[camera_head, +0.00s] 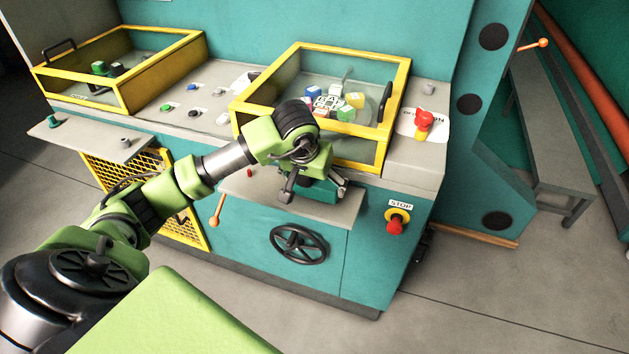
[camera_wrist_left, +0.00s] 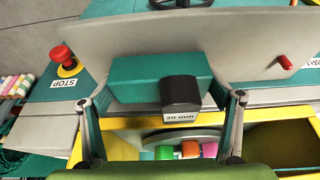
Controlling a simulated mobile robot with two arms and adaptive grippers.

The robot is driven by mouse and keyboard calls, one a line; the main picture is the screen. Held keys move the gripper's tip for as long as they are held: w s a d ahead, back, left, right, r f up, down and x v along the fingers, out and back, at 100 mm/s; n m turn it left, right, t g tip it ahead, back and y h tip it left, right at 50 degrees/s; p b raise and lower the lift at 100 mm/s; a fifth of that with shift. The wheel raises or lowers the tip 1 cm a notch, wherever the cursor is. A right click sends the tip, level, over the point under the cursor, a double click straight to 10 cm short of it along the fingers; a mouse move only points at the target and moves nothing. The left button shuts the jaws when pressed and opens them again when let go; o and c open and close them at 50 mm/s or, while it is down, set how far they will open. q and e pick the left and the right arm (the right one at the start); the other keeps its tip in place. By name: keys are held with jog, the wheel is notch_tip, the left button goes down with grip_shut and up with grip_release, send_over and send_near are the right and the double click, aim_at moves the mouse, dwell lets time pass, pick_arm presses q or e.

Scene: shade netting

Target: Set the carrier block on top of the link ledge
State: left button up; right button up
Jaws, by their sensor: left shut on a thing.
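The carrier block is a teal box. It shows in the head view (camera_head: 321,191) under my left gripper (camera_head: 315,187), at the grey link ledge (camera_head: 262,197) on the machine's front. In the left wrist view the block (camera_wrist_left: 140,78) lies between the two fingers of the left gripper (camera_wrist_left: 162,98), which is shut on it. The pale ledge (camera_wrist_left: 230,45) spreads behind the block. Whether the block's underside touches the ledge is hidden. My right gripper is not in view.
A yellow-framed bin (camera_head: 395,105) with several small blocks stands just behind the ledge. A red stop button (camera_head: 394,226) sits to the right, a black handwheel (camera_head: 298,245) below. An orange lever (camera_head: 217,208) is at the ledge's left. Another grey shelf (camera_head: 85,142) is farther left.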

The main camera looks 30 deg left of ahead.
pick_arm(q)
jog(key=shift+f, duration=0.2)
jog(key=shift+f, duration=0.1)
jog(key=o, duration=1.2)
jog(key=shift+r, duration=0.35)
jog(key=b+v, duration=0.1)
jog(key=v, duration=1)
jog(key=shift+s+r, duration=0.2)
jog(key=shift+s, duration=0.1)
